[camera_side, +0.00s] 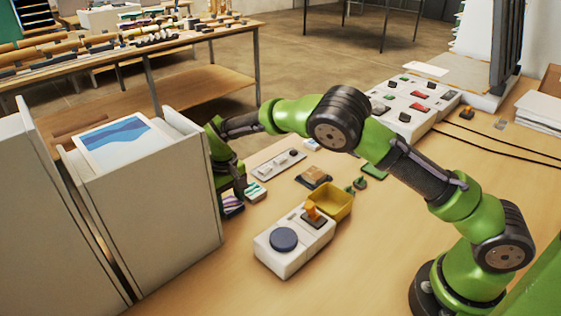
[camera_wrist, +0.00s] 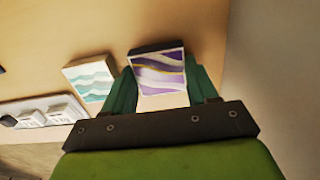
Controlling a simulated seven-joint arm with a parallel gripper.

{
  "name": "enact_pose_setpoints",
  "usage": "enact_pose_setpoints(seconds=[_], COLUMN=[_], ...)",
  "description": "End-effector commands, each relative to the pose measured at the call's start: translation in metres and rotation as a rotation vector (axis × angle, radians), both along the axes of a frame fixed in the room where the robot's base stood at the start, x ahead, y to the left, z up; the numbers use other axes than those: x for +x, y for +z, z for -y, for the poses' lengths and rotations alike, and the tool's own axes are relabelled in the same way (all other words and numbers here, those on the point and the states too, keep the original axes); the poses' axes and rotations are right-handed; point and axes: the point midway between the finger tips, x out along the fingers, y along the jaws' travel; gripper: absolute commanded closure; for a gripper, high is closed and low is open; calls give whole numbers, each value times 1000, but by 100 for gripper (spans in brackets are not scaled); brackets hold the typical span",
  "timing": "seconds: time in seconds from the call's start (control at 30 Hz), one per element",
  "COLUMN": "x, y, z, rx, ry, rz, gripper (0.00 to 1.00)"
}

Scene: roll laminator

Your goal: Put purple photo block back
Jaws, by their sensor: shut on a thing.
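The purple photo block (camera_wrist: 159,73) has a purple, white and gold wavy picture on its face. In the wrist view it sits between the two green fingers of my gripper (camera_wrist: 163,90), which is shut on it. In the side view the purple block (camera_side: 232,206) is low beside the white cabinet's right wall, partly hidden by my gripper (camera_side: 232,190). I cannot tell whether it touches the table. A teal and white photo block (camera_side: 256,191) lies just right of it, apart from my fingers; it also shows in the wrist view (camera_wrist: 91,82).
A white cabinet (camera_side: 160,220) stands close on the left, with a blue picture (camera_side: 115,142) on top. A white control box with a dark knob and orange lever (camera_side: 295,242), a yellow bin (camera_side: 330,202) and a grey-white strip (camera_side: 277,163) stand nearby. The front table is clear.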

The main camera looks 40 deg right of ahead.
Motion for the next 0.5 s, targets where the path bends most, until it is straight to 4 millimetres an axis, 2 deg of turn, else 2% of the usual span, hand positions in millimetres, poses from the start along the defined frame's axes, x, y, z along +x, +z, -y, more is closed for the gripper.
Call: enact_pose_setpoints(seconds=[0.17,0.2,0.3,0.37,0.5], x=[0,0,0,0,0], y=[-3,-3,-3,-3,-3], z=[0,0,0,0,0], rx=[0,0,0,0,0], ry=[-1,-1,0,0,0], rz=[-1,-1,-1,-1,-1], gripper=[67,38,22,17,17])
